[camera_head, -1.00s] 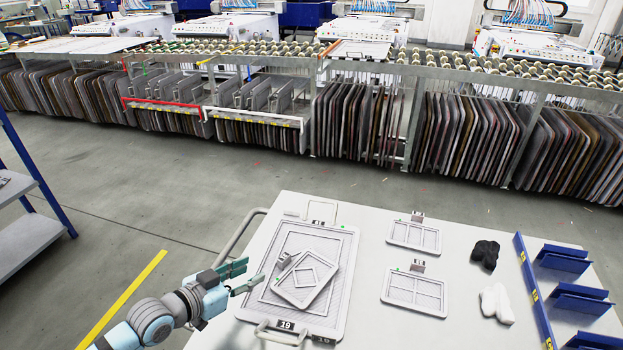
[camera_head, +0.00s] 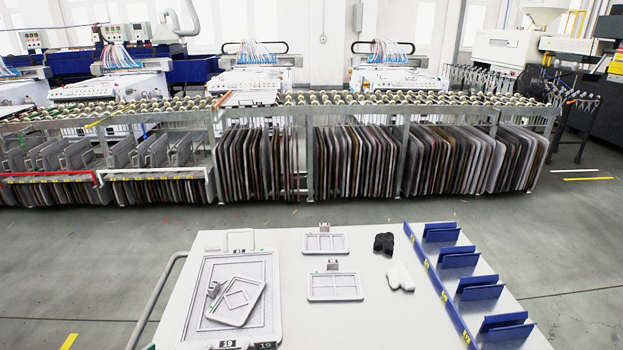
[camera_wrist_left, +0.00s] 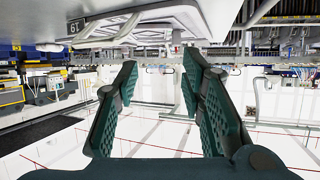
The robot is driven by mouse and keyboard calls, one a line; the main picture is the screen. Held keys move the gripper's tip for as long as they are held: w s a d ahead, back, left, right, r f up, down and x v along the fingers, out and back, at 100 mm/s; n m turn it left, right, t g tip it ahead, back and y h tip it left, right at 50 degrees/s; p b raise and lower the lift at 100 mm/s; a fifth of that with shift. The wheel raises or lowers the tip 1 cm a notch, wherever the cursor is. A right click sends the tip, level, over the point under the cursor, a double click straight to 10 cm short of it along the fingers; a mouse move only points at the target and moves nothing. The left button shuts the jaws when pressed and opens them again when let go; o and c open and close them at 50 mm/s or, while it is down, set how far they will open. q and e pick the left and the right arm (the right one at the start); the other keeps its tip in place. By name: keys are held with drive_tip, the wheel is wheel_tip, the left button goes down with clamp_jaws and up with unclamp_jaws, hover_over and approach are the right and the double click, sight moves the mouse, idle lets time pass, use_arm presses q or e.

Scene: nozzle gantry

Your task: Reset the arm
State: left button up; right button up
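My left gripper shows in the left wrist view (camera_wrist_left: 155,105), its two green padded fingers spread apart with nothing between them. The underside or edge of a grey panel marked 19 (camera_wrist_left: 110,22) shows above the fingers in that upside-down-looking view. Neither gripper is in the head view, and my right gripper is in no view. In the head view, a large grey frame marked 19 (camera_head: 200,308) lies on the white table (camera_head: 350,320), with a smaller frame with a diamond pattern (camera_head: 255,311) on it.
Two small frames (camera_head: 325,252) (camera_head: 350,298) lie mid-table, near a black object (camera_head: 383,242) and a white one (camera_head: 400,277). A blue rack (camera_head: 437,280) lines the right side. A rail (camera_head: 155,300) runs along the left. Shelves of upright panels (camera_head: 350,160) stand beyond open floor.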

use_arm(q)
drive_tip(key=s+d+f+g+y, duration=0.1)
drive_tip(key=s+d+f+g, duration=0.3)
drive_tip(key=s+d+f, duration=0.4)
drive_tip(key=s+a+f+n+g+y, duration=0.1)
drive_tip(key=s+n+g+y, duration=0.3)
drive_tip(key=s, duration=1)
wheel_tip(320, 180, down, 21)
drive_tip(key=s+a+m+g, duration=0.1)
drive_tip(key=s+a+g, duration=0.1)
drive_tip(key=a, duration=0.1)
drive_tip(key=s+f+g, duration=0.1)
drive_tip(key=s+f, duration=1)
drive_tip(key=s, duration=0.3)
drive_tip(key=shift+f+g+h, duration=0.3)
